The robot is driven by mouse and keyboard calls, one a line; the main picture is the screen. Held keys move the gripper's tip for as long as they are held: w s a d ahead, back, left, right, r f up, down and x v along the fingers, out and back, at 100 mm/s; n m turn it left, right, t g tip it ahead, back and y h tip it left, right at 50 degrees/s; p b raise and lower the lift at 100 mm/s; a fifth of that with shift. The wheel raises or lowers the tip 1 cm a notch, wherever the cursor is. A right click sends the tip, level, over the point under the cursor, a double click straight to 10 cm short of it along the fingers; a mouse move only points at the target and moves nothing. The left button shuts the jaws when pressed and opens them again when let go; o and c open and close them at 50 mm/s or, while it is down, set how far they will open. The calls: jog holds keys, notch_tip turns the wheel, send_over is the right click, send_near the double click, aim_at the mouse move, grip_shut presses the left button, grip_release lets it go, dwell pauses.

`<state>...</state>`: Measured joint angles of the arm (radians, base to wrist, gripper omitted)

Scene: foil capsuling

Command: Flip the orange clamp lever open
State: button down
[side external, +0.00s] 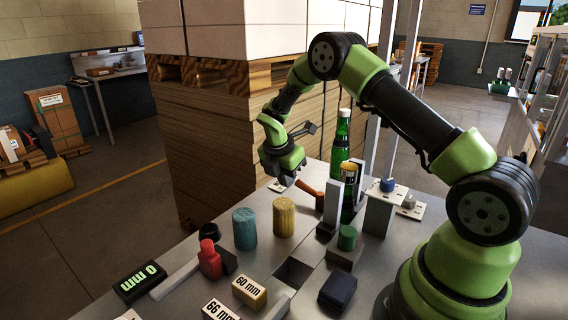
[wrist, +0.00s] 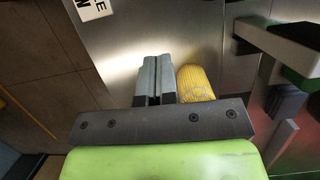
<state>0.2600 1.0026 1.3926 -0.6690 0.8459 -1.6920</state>
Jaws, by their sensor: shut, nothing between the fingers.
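The orange clamp lever (side external: 310,188) lies low and slanted, its right end near the grey clamp block (side external: 332,205) beside the bottle. In the wrist view a reddish-orange bar at the lower right looks like the same lever (wrist: 281,143). My gripper (side external: 284,178) is to the left of the lever's free end, pointing down and apart from it as far as I can tell. In the wrist view my gripper's two grey fingers (wrist: 154,62) are pressed together with nothing between them. A green bottle (side external: 341,140) stands upright behind the clamp.
A yellow cylinder (side external: 284,217) and a blue cylinder (side external: 244,229) stand in front of my gripper; the yellow one (wrist: 196,83) is also beside the fingers in the wrist view.

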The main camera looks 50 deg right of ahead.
aim_at(296, 182)
jog(key=x, duration=0.3)
jog(key=shift+d, duration=0.4)
jog(key=shift+d+f, duration=0.15)
jog(key=shift+d, duration=1.4)
